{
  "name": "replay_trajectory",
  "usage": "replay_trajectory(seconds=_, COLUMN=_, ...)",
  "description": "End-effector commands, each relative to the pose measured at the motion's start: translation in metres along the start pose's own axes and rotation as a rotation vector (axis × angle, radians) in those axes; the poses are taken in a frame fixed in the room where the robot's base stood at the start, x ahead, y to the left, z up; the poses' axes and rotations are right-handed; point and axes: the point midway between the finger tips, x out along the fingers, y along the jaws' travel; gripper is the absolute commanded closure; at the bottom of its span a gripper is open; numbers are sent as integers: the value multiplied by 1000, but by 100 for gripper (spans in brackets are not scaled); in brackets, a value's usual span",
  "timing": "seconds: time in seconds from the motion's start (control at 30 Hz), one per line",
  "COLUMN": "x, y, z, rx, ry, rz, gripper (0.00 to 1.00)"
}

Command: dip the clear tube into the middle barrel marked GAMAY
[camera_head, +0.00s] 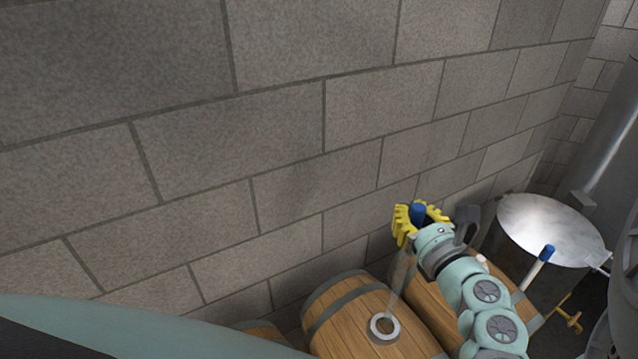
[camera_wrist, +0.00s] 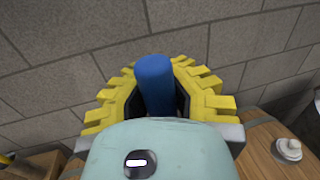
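My gripper (camera_head: 421,222), with yellow toothed fingers, is shut around the blue top (camera_head: 417,211) of the clear tube (camera_head: 399,273). The blue top also shows between the fingers in the wrist view (camera_wrist: 155,82). The tube slants down toward the open, light-ringed bung hole (camera_head: 384,328) of the middle barrel (camera_head: 345,309). Its lower end is faint against the wood, and I cannot tell whether it is inside the hole or just above it. No GAMAY marking is readable from here.
Another barrel (camera_head: 433,297) stands to the right, partly behind my arm; a third (camera_head: 262,331) is at the left. A white bung (camera_wrist: 289,150) sits on the right barrel. A steel tank (camera_head: 550,229) and a blue-topped stick (camera_head: 546,254) are further right. A block wall (camera_head: 300,130) rises behind.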

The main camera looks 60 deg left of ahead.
Motion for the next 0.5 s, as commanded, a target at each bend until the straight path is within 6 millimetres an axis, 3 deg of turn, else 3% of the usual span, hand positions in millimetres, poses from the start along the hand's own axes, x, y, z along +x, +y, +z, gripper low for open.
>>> replay_trajectory(seconds=0.5, x=0, y=0, z=-3, rx=1, ry=-1, rz=-1, gripper=100)
